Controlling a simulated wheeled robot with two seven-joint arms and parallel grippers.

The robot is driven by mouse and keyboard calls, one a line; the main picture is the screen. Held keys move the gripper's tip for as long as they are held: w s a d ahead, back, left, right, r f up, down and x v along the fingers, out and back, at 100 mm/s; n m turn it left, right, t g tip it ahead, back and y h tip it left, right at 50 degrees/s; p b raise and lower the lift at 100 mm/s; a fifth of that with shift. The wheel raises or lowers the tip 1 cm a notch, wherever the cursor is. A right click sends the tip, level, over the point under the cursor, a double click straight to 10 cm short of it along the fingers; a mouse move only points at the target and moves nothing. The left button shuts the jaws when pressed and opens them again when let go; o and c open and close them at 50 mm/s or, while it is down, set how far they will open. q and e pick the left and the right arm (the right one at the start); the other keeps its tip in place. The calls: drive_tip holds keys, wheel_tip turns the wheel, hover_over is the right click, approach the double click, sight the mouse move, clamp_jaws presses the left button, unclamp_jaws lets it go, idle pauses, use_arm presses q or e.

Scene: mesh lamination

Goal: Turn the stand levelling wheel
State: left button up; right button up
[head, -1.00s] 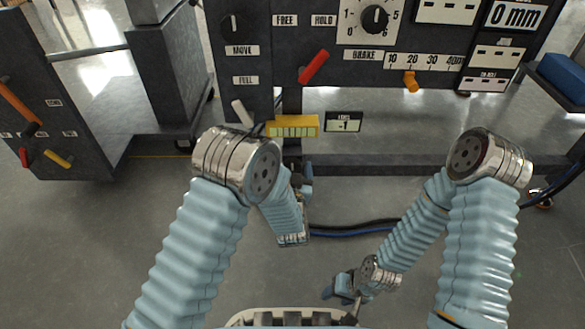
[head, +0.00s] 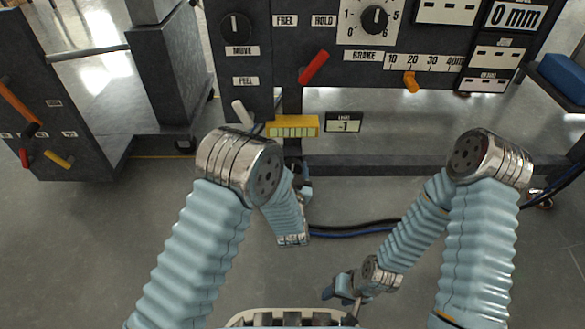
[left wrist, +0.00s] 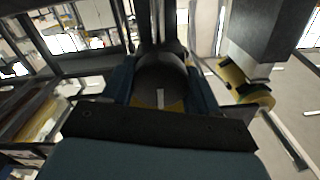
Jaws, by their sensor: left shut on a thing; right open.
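The levelling wheel shows in the left wrist view as a dark round knob (left wrist: 160,78) with a pale mark, between my dark blue fingers. My left gripper (left wrist: 160,95) is shut on it. In the head view my left gripper (head: 303,182) is low in front of the machine's foot, partly behind my own arm, and the wheel cannot be made out there. Above it are a yellow level bar (head: 292,126) and a small display (head: 343,122) that seems to read -1. My right gripper (head: 338,290) is open and empty, low and well away from the machine.
The dark control panel (head: 340,78) above carries a red lever (head: 314,67), an orange pointer (head: 411,82) and knobs. A pale lever (head: 242,112) sticks out left of the level bar. A cable (head: 355,229) crosses the floor. A dark cabinet (head: 75,110) stands left.

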use_arm(q)
drive_tip(key=m, duration=0.4)
drive_tip(key=shift+d+m, duration=0.1)
drive_tip(key=shift+m, duration=2.4)
drive_tip(key=shift+d, duration=0.1)
drive_tip(key=o, duration=1)
drive_tip(key=shift+o, duration=0.2)
drive_tip(key=s+p, duration=0.1)
drive_tip(key=s, duration=1.2)
drive_tip(key=shift+s+p, duration=0.4)
